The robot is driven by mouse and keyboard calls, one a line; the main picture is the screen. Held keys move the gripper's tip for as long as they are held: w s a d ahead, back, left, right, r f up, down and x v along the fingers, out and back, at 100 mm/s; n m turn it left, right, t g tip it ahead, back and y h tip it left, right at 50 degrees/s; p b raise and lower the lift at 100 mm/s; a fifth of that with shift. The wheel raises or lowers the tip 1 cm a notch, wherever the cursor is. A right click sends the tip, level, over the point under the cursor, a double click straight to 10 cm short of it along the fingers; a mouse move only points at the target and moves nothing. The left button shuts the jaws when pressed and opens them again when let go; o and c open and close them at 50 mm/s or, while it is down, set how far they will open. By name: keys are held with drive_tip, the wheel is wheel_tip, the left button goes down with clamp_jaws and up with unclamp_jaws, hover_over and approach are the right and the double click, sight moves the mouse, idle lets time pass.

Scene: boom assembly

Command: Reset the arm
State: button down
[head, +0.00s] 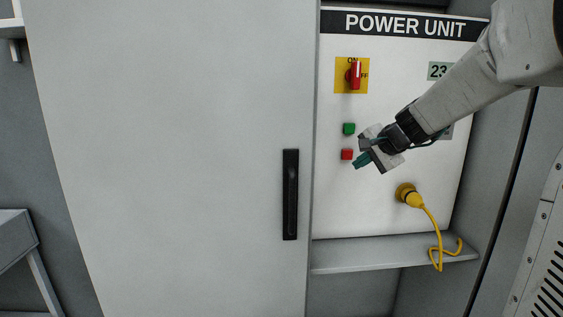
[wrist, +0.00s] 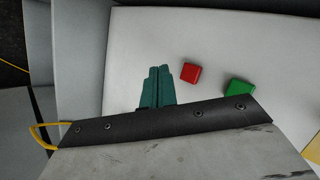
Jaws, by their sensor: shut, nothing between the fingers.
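My gripper (head: 362,160) is in front of the power unit panel (head: 400,220), with its teal fingers together and nothing between them. In the wrist view the fingertips (wrist: 159,68) point at the white panel, beside the red button (wrist: 190,73). The green button (wrist: 239,88) lies farther right in that view. In the head view the red button (head: 347,154) is just left of the fingers and the green button (head: 349,129) is above it. I cannot tell whether the fingers touch the panel. My arm reaches in from the upper right.
A red rotary switch (head: 355,75) on a yellow plate sits high on the panel. A yellow plug (head: 408,195) with a cable hangs below my gripper, over a grey shelf (head: 385,254). A large grey door (head: 180,150) with a black handle (head: 290,195) stands to the left.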

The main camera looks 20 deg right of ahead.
drive_tip(key=s+a+f+n+g, duration=0.2)
drive_tip(key=s+a, duration=0.4)
drive_tip(key=s, duration=0.5)
drive_tip(key=s+a+f+n+g, duration=0.3)
drive_tip(key=s+a+n, duration=0.3)
drive_tip(key=s, duration=0.5)
drive_tip(key=s+a+f+n+g+h, duration=0.1)
drive_tip(key=s+a+f+n+g, duration=0.2)
drive_tip(key=s+a+n, duration=0.3)
drive_tip(key=s+a, duration=0.1)
drive_tip(key=s, duration=0.3)
drive_tip(key=shift+s+g, duration=0.3)
drive_tip(key=shift+s, duration=0.1)
drive_tip(key=shift+f, duration=0.1)
